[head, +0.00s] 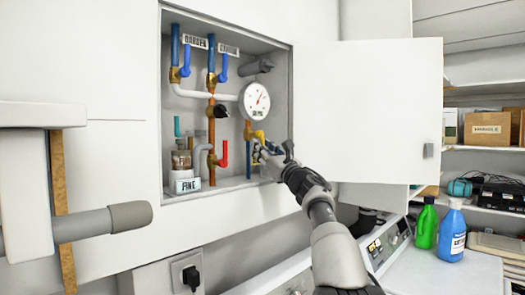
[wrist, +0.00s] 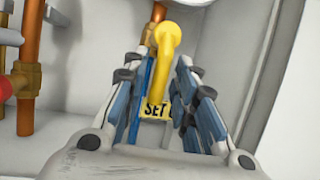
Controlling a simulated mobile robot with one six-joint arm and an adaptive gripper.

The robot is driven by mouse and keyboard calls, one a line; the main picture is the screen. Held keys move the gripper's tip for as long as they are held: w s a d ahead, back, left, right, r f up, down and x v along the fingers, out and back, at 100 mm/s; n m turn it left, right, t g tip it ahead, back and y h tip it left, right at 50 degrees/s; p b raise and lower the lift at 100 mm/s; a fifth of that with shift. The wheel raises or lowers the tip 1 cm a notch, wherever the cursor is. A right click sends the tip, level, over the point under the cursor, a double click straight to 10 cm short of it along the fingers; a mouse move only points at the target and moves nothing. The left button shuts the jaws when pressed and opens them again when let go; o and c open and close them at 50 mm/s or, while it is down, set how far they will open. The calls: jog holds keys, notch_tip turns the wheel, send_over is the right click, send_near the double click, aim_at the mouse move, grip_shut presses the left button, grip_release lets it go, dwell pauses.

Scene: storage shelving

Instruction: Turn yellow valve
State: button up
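The yellow valve handle (head: 259,135) is on a pipe at the lower right inside the open wall cabinet. In the wrist view the yellow valve (wrist: 162,60) shows as a rounded knob with a lever running down toward a yellow SET label (wrist: 157,108). My gripper (head: 268,152) reaches into the cabinet from the lower right, right at the valve. In the wrist view my gripper (wrist: 172,85) is open, with one finger on each side of the lever. A gap shows on the right side; whether the left finger touches the lever I cannot tell.
The cabinet door (head: 370,110) stands open to the right, above my arm. A red valve handle (head: 223,154), blue handles (head: 223,67) and a round gauge (head: 255,101) sit close by. Green (head: 426,224) and blue (head: 452,232) bottles stand at the lower right.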

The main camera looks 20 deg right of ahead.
jog(key=shift+o, duration=0.2)
jog(key=shift+s, duration=0.15)
jog(key=v, duration=1.1)
jog(key=shift+s, duration=0.35)
jog(key=shift+f, duration=0.15)
